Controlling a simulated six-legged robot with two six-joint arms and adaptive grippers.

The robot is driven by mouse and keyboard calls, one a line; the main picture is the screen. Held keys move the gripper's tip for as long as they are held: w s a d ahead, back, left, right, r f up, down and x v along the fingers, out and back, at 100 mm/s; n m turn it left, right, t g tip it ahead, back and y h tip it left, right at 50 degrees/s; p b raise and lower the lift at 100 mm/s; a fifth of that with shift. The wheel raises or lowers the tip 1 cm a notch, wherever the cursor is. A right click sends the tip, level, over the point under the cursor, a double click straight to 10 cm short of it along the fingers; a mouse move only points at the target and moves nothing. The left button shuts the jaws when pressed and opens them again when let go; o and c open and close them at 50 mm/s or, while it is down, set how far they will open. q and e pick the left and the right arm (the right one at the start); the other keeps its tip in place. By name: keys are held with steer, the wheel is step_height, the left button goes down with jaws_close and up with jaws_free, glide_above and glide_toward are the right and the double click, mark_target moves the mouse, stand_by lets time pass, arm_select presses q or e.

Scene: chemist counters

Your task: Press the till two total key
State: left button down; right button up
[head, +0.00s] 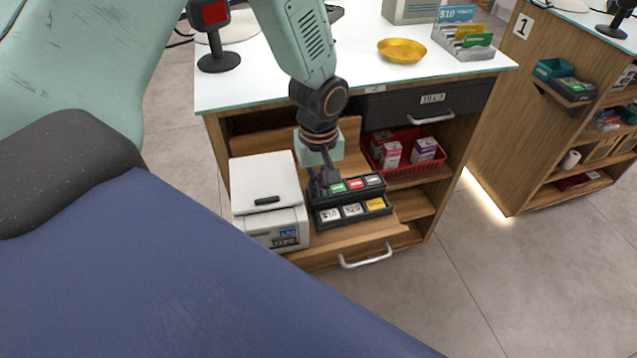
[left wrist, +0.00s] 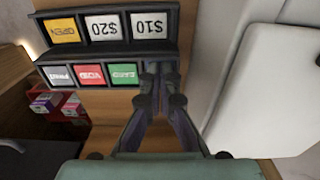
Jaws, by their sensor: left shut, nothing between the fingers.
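The till two key block (head: 345,222) is a black stepped unit on the pull-out shelf under the counter marked TILL 2. Its back row shows a green key (head: 338,187), a red key (head: 355,184) and a grey key (head: 374,180); its front row shows $10, $20 and a yellow key. In the left wrist view the green key (left wrist: 123,73) reads CARD. I see no key marked total. My left gripper (head: 318,189) is shut and empty, pointing down, with its fingertips (left wrist: 151,76) at the row end beside CARD. They hide that spot; contact is unclear.
A white printer (head: 264,182) stands close left of the key block. A red basket (head: 402,148) of boxes sits behind on the right, below the black TILL 2 drawer (head: 430,103). The white counter top (head: 370,77) overhangs the shelf.

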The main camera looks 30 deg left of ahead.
arm_select(q)
steer(key=shift+s+r+p, duration=0.2)
steer(key=shift+p, duration=0.35)
step_height(320, 180, up, 4)
steer(key=p, duration=0.3)
steer(key=shift+w+f, duration=0.1)
steer(key=shift+f, duration=0.1)
step_height(320, 180, up, 10)
steer(key=p, duration=0.1)
steer(key=shift+p, duration=0.35)
steer(key=shift+w, duration=0.15)
